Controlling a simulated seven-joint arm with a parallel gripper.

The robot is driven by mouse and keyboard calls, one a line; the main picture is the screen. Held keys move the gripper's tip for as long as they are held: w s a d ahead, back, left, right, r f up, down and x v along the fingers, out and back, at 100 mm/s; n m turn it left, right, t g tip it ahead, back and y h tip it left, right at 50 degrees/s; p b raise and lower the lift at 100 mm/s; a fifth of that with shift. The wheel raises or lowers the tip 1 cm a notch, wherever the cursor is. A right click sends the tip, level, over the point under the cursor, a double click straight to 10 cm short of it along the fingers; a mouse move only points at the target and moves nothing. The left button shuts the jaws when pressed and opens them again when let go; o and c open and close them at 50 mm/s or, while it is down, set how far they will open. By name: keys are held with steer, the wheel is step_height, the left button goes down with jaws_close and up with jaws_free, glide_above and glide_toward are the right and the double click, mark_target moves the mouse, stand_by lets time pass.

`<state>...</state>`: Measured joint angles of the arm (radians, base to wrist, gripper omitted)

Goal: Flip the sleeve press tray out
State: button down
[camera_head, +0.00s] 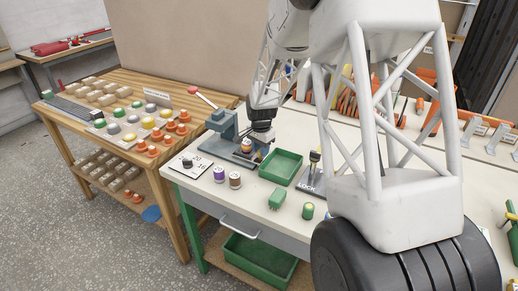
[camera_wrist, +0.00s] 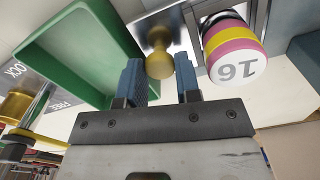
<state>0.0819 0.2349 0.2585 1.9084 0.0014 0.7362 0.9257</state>
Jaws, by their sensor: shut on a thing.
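The sleeve press (camera_head: 221,124) is a blue-grey machine at the back left of the white bench. In the wrist view, a brass knob (camera_wrist: 158,64) stands on a shiny metal plate (camera_wrist: 181,40), which seems to be the press tray. My gripper (camera_wrist: 161,78) is shut on this knob, with a blue finger on each side. A pink, yellow and white cylinder marked 16 (camera_wrist: 231,52) sits right beside the knob. In the head view, my gripper (camera_head: 262,136) is low beside the press, and its fingertips are too small to make out.
A green bin (camera_head: 281,167) stands close to the right of my gripper. A wooden table (camera_head: 150,85) with coloured caps is at left.

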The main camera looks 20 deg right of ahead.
steer(key=c, duration=1.1)
jaws_free()
steer(key=shift+s+d, duration=0.2)
steer(key=shift+c, duration=0.2)
steer(key=shift+o, duration=0.2)
steer(key=shift+w+r, duration=0.1)
steer(key=shift+r, duration=0.05)
steer(key=shift+r, duration=3.75)
steer(key=shift+r, duration=0.1)
